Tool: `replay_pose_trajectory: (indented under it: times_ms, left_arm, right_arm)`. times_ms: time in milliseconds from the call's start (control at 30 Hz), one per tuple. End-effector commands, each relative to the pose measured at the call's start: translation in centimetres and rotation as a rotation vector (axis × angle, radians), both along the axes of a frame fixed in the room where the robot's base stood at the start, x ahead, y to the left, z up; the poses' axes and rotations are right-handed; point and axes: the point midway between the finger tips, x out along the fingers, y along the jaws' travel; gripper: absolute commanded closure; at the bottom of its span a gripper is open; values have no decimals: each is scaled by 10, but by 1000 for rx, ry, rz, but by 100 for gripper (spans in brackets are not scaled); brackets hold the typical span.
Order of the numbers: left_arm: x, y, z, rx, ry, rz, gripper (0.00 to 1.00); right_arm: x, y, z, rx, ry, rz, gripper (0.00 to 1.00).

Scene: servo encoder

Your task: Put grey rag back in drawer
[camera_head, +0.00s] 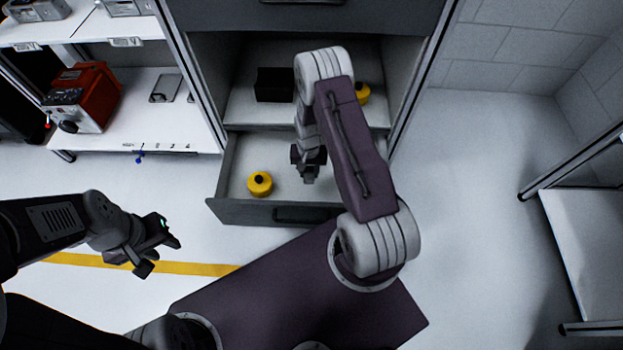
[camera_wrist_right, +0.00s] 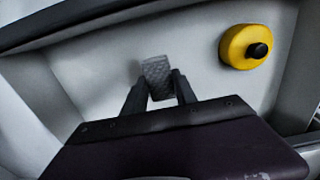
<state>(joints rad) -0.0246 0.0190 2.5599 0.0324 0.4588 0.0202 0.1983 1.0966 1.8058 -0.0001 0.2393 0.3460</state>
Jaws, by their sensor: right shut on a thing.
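The grey rag (camera_wrist_right: 157,77) shows in the right wrist view between the fingertips of my right gripper (camera_wrist_right: 160,88), which is shut on it. In the head view my right gripper (camera_head: 309,172) is over the inside of the open lower drawer (camera_head: 238,162), and the rag is hard to make out there. I cannot tell whether the rag touches the drawer floor. My left gripper (camera_head: 156,252) is in front and left of the drawer, above the floor, with its fingers apart and nothing between them.
A yellow round container (camera_head: 260,184) stands in the lower drawer, left of my right gripper. Behind it are a black box (camera_head: 274,85) and another yellow container (camera_head: 362,92). A red device (camera_head: 84,97) sits on the left shelf. Floor at right is clear.

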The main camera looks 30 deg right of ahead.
Motion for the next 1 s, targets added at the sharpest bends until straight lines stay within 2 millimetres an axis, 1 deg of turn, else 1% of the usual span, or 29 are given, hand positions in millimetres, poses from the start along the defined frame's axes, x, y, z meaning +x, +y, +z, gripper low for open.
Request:
replay_pose_trajectory:
  times_ms: [33,200,267,367,500,567,667,700,900,1000]
  left_arm:
    - [0,0,-8,0,0,0,64]
    - [0,0,-8,0,0,0,64]
    - [0,0,-12,0,0,0,64]
    - [0,0,-25,0,0,0,64]
    - [0,0,-48,0,0,0,64]
    - [0,0,-51,0,0,0,64]
    - [0,0,-49,0,0,0,64]
    - [0,0,-51,0,0,0,64]
    - [0,0,-76,0,0,0,64]
    - [0,0,-73,0,0,0,64]
  right_arm:
    - [-2,-1,-9,1,1,-4,100]
    - [-1,-2,-9,0,0,-7,100]
    - [-2,-2,-14,0,0,-7,100]
    - [-1,-2,-34,1,1,-7,100]
    - [-2,-2,-68,1,1,-7,100]
    - [-1,-2,-74,0,0,-7,100]
    - [-1,-3,-72,-1,-1,-7,100]
    - [-1,-2,-75,-1,-1,-7,100]
    - [-1,-2,-111,0,0,-7,100]
    - [-1,-3,-109,-1,-1,-7,100]
